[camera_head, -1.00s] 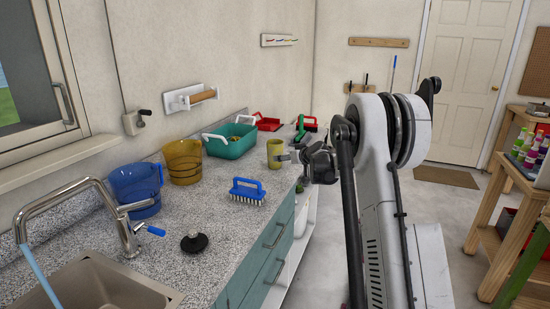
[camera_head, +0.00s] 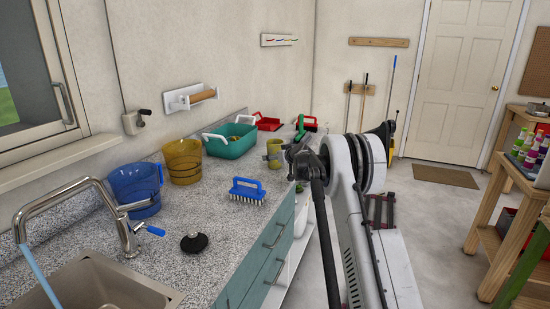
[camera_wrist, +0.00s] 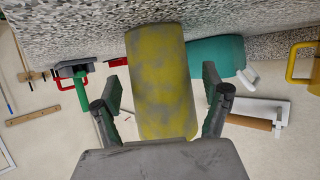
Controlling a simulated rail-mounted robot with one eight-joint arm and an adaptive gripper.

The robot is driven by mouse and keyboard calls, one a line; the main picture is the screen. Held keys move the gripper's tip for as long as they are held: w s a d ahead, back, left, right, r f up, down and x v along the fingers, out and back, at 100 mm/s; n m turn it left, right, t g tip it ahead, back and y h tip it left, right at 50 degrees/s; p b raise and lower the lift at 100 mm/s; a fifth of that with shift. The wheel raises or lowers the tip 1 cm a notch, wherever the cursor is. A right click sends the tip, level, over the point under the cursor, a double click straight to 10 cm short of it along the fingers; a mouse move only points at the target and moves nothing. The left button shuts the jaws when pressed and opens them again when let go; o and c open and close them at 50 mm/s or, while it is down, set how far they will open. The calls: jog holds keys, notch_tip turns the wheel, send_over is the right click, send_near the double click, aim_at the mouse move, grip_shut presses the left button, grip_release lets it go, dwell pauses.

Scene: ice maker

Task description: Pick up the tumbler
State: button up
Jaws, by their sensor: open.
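The tumbler (camera_head: 274,152) is a mottled olive-yellow cup standing upright on the speckled counter, near its front edge. In the wrist view the tumbler (camera_wrist: 162,80) fills the middle, upside down in that picture. My gripper (camera_head: 279,157) is at the tumbler's right side in the head view, partly hidden by my arm. In the wrist view my gripper (camera_wrist: 161,95) is open, with one dark green finger on each side of the tumbler. Gaps show between the fingers and the tumbler.
A teal basket (camera_head: 233,141) stands behind the tumbler, with a red dustpan (camera_head: 267,123) farther back. A blue brush (camera_head: 247,190), an amber pitcher (camera_head: 184,161) and a blue pitcher (camera_head: 135,190) are nearer. The counter (camera_head: 216,225) is bare between brush and black plug (camera_head: 194,242).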

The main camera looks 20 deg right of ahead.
jog(key=shift+w+f, duration=0.25)
jog(key=shift+w, duration=0.4)
jog(key=c, duration=1.3)
jog(key=shift+r, duration=0.2)
